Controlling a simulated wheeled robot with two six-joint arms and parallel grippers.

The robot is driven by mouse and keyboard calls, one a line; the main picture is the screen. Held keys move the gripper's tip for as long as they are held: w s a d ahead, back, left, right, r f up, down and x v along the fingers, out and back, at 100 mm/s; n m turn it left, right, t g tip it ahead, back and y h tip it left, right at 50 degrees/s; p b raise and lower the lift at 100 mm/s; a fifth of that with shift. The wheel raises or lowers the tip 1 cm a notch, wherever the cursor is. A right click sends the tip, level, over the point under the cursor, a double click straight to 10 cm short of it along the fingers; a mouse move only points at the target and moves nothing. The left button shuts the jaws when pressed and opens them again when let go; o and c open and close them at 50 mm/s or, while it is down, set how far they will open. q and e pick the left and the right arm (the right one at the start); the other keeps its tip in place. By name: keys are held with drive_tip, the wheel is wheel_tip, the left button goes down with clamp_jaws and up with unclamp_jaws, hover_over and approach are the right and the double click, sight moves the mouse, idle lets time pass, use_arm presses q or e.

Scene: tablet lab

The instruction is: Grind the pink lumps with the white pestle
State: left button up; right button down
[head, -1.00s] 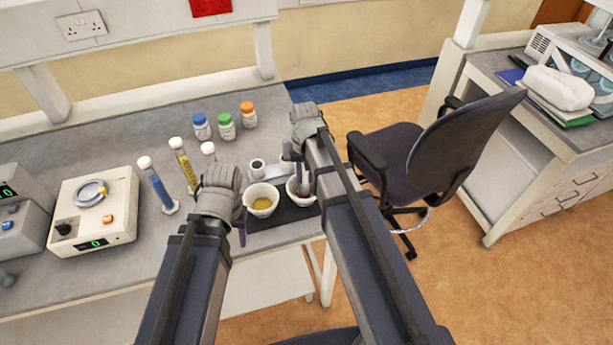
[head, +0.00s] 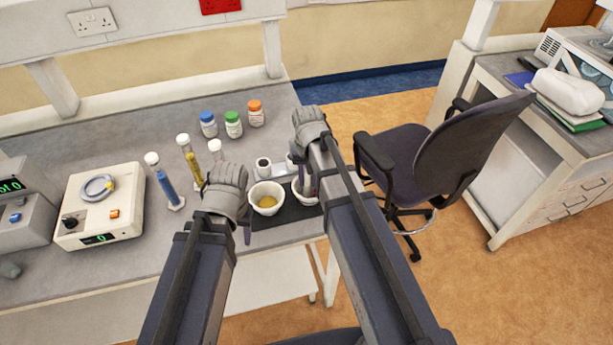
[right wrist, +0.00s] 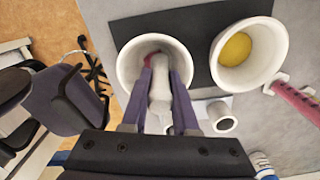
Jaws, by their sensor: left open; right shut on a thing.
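The white pestle (right wrist: 160,95) stands in a white mortar (right wrist: 127,70), with its lower end inside the bowl. A bit of pink (right wrist: 150,60) shows in that mortar beside the pestle; most of the bowl's inside is hidden by the pestle and fingers. My right gripper (right wrist: 161,70) is shut on the pestle, its fingers reaching into the mortar. In the head view this mortar (head: 306,199) is partly covered by my right arm. My left gripper (head: 247,235) is open and empty, left of a second white mortar (head: 266,207) holding yellow material.
Both mortars stand on a dark mat (head: 280,219) near the bench edge. A small white cup (head: 263,166) is behind them. Cylinders with blue (head: 164,185) and yellow (head: 192,165) contents stand to the left; a pink one (right wrist: 293,100) shows in the wrist view. Capped bottles (head: 233,125) are further back.

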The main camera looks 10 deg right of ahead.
drive_tip(key=shift+s+d, duration=0.1)
drive_tip(key=shift+s, duration=0.05)
drive_tip(key=shift+s+d, duration=0.15)
drive_tip(key=shift+d, duration=0.25)
drive_tip(key=shift+w+d, duration=0.25)
drive_tip(key=shift+w, duration=0.1)
drive_tip(key=shift+w+d, duration=0.15)
drive_tip(key=shift+w, duration=0.4)
drive_tip(key=shift+a, duration=0.2)
